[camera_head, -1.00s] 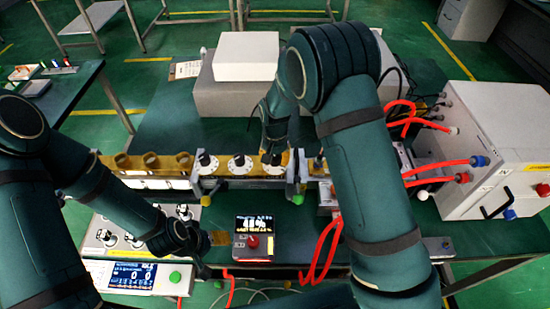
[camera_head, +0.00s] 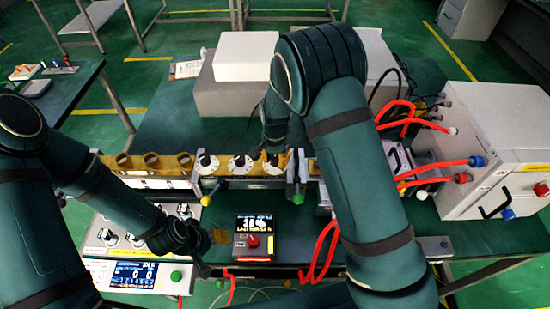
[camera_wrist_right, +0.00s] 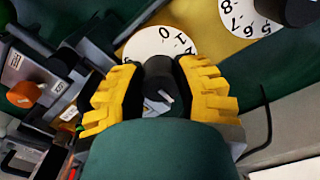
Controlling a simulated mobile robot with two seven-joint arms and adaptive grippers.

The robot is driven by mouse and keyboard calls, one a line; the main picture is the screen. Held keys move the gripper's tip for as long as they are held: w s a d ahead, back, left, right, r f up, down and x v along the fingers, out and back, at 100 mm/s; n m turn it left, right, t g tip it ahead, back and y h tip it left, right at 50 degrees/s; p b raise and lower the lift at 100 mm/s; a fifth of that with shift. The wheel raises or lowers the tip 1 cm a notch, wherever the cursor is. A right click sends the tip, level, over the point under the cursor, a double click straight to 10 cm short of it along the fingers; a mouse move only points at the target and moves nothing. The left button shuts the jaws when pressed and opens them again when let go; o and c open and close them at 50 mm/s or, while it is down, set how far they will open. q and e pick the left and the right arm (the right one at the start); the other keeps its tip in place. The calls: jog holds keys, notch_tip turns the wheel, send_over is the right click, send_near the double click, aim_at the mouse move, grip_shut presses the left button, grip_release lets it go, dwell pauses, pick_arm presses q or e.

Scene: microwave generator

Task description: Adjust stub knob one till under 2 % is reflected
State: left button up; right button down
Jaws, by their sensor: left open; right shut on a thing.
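Three stub knobs with white numbered dials stand in a row on the brass waveguide (camera_head: 170,163) in the head view: a left one (camera_head: 207,163), a middle one (camera_head: 239,162) and a right one. My right gripper (camera_head: 273,153) is at the right one and hides most of it. In the right wrist view, its yellow fingers (camera_wrist_right: 162,80) are shut on this black knob (camera_wrist_right: 158,68), above its white dial (camera_wrist_right: 160,45). A meter (camera_head: 254,238) shows a large percentage in the thirties, its second digit unclear. My left gripper (camera_head: 212,243) is open and empty, left of the meter.
A control panel with a blue screen (camera_head: 133,275) is at lower left. The white generator box (camera_head: 500,145) is at right, with red cables (camera_head: 435,168). Grey and white boxes (camera_head: 246,57) stand behind the waveguide. My right arm covers the middle right.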

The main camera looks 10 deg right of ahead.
aim_at(275, 157)
jog(key=c, duration=0.6)
grip_release()
jog(key=shift+r, duration=0.1)
notch_tip(275, 157, up, 12)
jog(key=shift+f, duration=0.2)
